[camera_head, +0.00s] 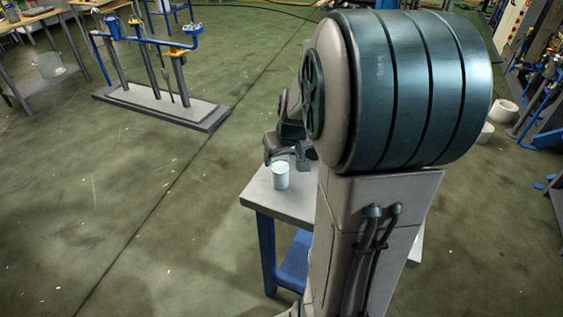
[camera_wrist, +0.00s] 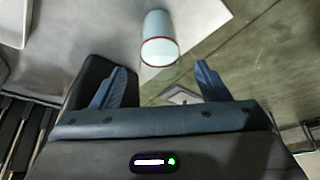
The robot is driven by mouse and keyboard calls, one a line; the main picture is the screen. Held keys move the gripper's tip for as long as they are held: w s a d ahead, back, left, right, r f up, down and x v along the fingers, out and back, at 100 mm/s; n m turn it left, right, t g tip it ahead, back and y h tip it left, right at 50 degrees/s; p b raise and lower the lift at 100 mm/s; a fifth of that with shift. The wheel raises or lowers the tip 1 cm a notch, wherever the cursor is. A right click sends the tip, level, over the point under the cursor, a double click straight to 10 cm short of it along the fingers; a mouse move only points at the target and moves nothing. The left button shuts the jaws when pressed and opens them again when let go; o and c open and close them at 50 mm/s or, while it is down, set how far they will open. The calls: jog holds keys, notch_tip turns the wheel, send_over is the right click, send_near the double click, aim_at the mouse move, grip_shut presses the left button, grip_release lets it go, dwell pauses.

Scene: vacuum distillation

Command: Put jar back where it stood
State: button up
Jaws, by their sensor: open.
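The jar (camera_head: 281,176) is a small pale blue-white cylinder standing upright near the left corner of a grey-topped table (camera_head: 262,196). In the wrist view the jar (camera_wrist: 159,40) has a red ring around one end and lies beyond the fingertips, roughly centred between them. My gripper (camera_wrist: 162,78) is open and empty, with its two blue fingers spread apart. In the head view my gripper (camera_head: 286,158) is just behind the jar; my arm hides most of the table and part of the gripper. I see no contact between fingers and jar.
The table has blue legs and a blue lower shelf (camera_head: 296,262). A stand with blue pipework (camera_head: 160,105) is on the floor at the upper left. Pale round vessels (camera_head: 503,111) are on the floor at the right. The floor left of the table is clear.

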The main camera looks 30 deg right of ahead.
jog(key=s+a+r+g, duration=0.1)
jog(key=s+a+r, duration=0.1)
jog(key=s+a, duration=0.5)
jog(key=s+a+r+n+g, duration=0.1)
jog(key=s+a+r, duration=0.1)
jog(key=s+a, duration=0.4)
jog(key=s, duration=0.3)
jog(key=shift+a+r+y, duration=0.25)
jog(key=shift+a+y, duration=0.05)
jog(key=shift+a, duration=0.05)
jog(key=p+v, duration=0.2)
jog(key=w+p+v, duration=0.1)
jog(key=p+v, duration=0.1)
jog(key=shift+s+d+r+p, duration=0.1)
jog(key=shift+r+p, duration=0.3)
jog(key=shift+r, duration=0.1)
